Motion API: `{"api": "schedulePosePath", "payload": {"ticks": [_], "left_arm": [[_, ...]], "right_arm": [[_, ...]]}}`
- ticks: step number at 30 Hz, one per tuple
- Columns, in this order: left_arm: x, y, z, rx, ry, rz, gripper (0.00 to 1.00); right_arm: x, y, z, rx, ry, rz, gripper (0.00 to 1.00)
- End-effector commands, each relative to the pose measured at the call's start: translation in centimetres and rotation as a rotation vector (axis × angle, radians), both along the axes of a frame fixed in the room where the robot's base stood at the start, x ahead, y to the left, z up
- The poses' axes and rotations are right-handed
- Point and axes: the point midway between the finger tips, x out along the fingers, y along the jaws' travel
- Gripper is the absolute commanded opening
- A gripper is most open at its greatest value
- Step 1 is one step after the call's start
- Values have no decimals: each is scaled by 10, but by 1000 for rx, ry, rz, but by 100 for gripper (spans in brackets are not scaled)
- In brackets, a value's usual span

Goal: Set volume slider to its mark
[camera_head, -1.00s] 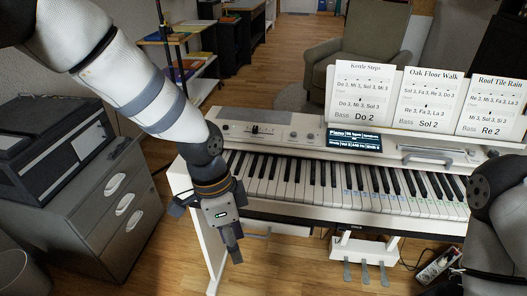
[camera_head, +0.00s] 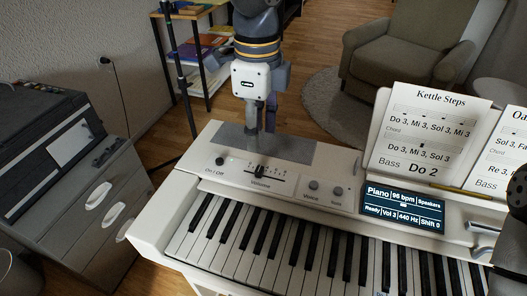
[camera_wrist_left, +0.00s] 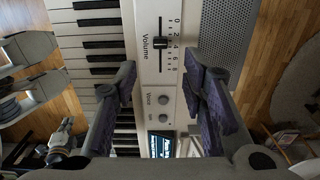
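The volume slider (camera_head: 261,171) has a dark knob on a short scale at the piano's left end. In the left wrist view the slider knob (camera_wrist_left: 159,42) sits between 2 and 4, on a scale running from 0 to 8. A separate target mark cannot be made out. The display (camera_head: 404,205) reads Vol 3. My left gripper (camera_head: 262,128) is above the grey speaker strip behind the slider, pointing down. Its fingers (camera_wrist_left: 165,92) are spread and empty, apart from the knob. My right gripper (camera_wrist_left: 62,145) seems to show small in the wrist view; its fingers are unclear.
The on/off knob (camera_head: 219,160) and two round buttons (camera_head: 314,185) flank the slider. Keys (camera_head: 240,240) lie in front. Song sheets (camera_head: 425,140) stand at the right. A drawer cabinet (camera_head: 95,215) stands left. The space above the slider panel is clear.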

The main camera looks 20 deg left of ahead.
Motion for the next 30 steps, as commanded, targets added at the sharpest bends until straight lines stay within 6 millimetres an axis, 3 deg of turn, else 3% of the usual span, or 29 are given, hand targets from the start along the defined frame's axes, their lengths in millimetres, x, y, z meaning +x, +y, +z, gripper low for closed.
{"api": "schedulePosePath", "payload": {"ticks": [3,9,14,21,22,27,30], "left_arm": [[-1,0,-38,1,11,-1,38],[-1,0,-80,1,8,0,38],[0,0,-94,0,4,0,38],[0,0,-94,0,1,1,38],[0,0,-94,0,1,1,36],[0,0,-94,0,1,1,0],[0,0,-94,0,1,1,0]], "right_arm": [[-4,0,-4,0,13,0,0],[-6,0,-8,0,23,0,0],[-7,0,-8,0,26,1,0],[-7,0,-8,0,25,1,0],[-7,0,-8,0,25,1,0],[-7,0,-8,0,25,1,0],[-7,0,-8,0,25,1,0]]}}
